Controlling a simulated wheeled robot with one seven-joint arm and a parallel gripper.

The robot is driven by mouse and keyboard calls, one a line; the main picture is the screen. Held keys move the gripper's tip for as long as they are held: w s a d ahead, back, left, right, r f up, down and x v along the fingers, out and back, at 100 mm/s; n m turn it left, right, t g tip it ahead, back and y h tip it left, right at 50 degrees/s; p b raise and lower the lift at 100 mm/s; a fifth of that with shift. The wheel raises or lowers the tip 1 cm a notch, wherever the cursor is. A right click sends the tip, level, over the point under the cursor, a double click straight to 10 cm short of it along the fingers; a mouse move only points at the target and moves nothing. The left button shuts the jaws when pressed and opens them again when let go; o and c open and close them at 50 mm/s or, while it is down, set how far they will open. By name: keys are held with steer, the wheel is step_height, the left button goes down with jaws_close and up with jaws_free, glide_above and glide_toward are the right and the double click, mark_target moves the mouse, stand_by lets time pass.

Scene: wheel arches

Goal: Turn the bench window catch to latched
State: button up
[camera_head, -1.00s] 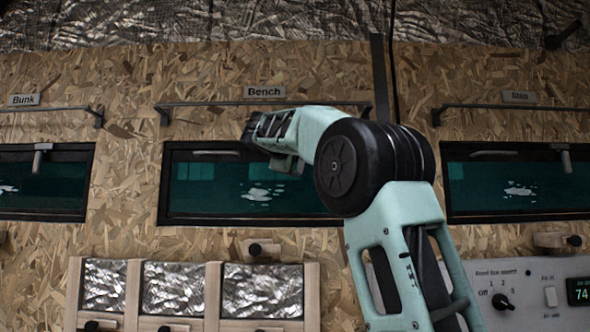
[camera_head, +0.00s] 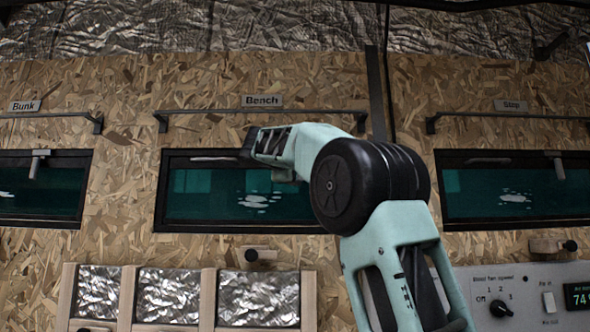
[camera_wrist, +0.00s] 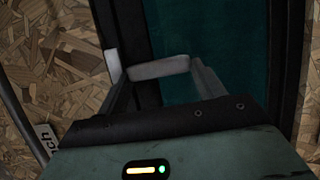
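The bench window (camera_head: 190,205) is a dark-framed teal pane below the "Bench" label (camera_head: 262,100). My gripper (camera_head: 250,145) is at its top edge in the head view and hides the catch there. In the wrist view, a pale bar-shaped catch (camera_wrist: 160,68) lies across the gap between the two fingers of my gripper (camera_wrist: 160,75), over the window's dark frame. The fingers are apart, one near each end of the bar. I cannot tell whether either finger touches it.
A rail (camera_head: 215,113) runs above the bench window. The bunk window (camera_head: 60,190) and its catch (camera_head: 38,162) are left; the stop window (camera_head: 500,205) is right. Foil-fronted lockers (camera_head: 175,295) and a control panel (camera_head: 530,295) are below.

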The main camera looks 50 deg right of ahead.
steer(key=o, duration=0.4)
steer(key=shift+c, duration=0.2)
steer(key=b+v, duration=0.6)
steer(key=v, duration=1.1)
steer(key=shift+a, duration=0.25)
